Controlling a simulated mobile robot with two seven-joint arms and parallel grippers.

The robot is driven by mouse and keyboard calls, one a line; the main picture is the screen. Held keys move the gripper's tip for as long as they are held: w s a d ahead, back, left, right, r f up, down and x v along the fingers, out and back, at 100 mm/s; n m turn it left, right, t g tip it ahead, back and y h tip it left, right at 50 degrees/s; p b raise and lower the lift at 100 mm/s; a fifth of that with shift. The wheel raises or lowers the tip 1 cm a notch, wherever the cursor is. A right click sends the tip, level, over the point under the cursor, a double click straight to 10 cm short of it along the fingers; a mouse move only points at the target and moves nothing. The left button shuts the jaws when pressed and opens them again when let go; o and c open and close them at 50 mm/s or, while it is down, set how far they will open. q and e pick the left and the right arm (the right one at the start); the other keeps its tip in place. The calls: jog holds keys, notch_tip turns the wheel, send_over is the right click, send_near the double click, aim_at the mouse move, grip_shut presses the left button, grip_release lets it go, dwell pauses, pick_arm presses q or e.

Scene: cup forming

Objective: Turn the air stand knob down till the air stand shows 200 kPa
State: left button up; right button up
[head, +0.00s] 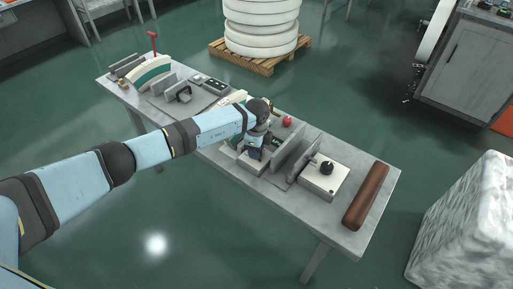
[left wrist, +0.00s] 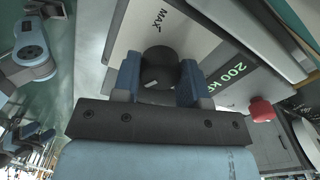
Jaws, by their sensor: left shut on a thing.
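The air stand (left wrist: 205,40) is a light grey panel with a "MAX" mark. Its dark display (left wrist: 228,72) reads "200 KP" in green, with the end of the text cut off. The black round knob (left wrist: 158,72) sits between the two blue fingers of my left gripper (left wrist: 159,84), which is shut on it. In the head view my left gripper (head: 254,155) reaches down to the air stand at the middle of the bench, and my wrist hides the knob there.
A red button (left wrist: 261,109) stands beside the display; the head view shows a red knob (head: 287,121) behind my wrist. Upright grey plates (head: 292,157) and a box with a black knob (head: 326,168) stand to the right on the bench (head: 357,238). A brown bar (head: 366,196) lies at its right end.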

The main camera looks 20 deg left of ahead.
pick_arm(q)
jog(key=o, duration=0.9)
jog(key=shift+r, duration=0.1)
notch_tip(320, 180, up, 14)
jog(key=shift+f+b, duration=0.15)
jog(key=shift+b, duration=0.3)
